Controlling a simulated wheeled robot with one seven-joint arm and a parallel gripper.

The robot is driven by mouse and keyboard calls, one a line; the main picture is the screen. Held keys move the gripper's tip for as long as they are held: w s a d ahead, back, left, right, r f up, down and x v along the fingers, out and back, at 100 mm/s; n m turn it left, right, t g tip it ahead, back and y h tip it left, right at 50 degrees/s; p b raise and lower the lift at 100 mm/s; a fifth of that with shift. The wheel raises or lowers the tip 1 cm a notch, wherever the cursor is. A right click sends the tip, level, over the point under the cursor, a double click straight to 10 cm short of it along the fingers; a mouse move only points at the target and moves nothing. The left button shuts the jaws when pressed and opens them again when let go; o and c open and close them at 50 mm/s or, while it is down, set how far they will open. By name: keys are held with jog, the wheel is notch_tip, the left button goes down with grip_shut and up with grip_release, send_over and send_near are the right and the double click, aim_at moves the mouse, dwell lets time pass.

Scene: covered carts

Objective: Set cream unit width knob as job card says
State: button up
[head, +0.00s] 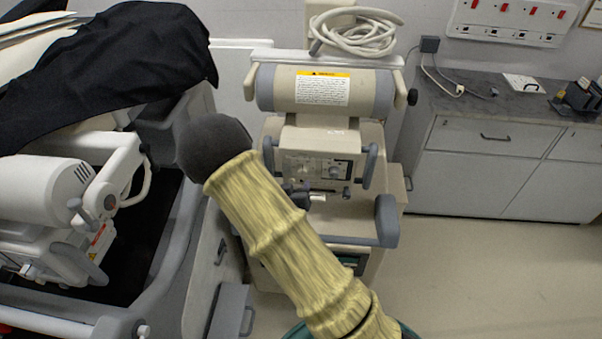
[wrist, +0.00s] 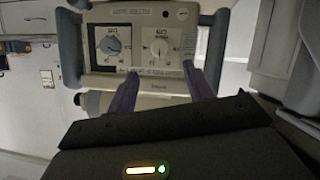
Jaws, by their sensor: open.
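The cream unit (head: 282,130) stands at the centre of the head view, with a small control panel (head: 318,168) on its front. I cannot identify the job card for certain.
A yellow-topped label (head: 322,88) is on the unit's cylinder, under a coiled pale hose (head: 358,32). A white machine (head: 50,190) partly under a black cover (head: 125,60) stands close on the left. A grey-topped cabinet (head: 480,150) is at right; the floor before it is clear.

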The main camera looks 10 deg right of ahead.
aim_at(302, 173)
jog(key=p+x, duration=0.1)
jog(key=x, duration=0.8)
jog(key=shift+w+d+f+p, duration=0.1)
jog(key=shift+w+d+p, duration=0.05)
jog(key=shift+w+p, duration=0.15)
jog(key=c, duration=1)
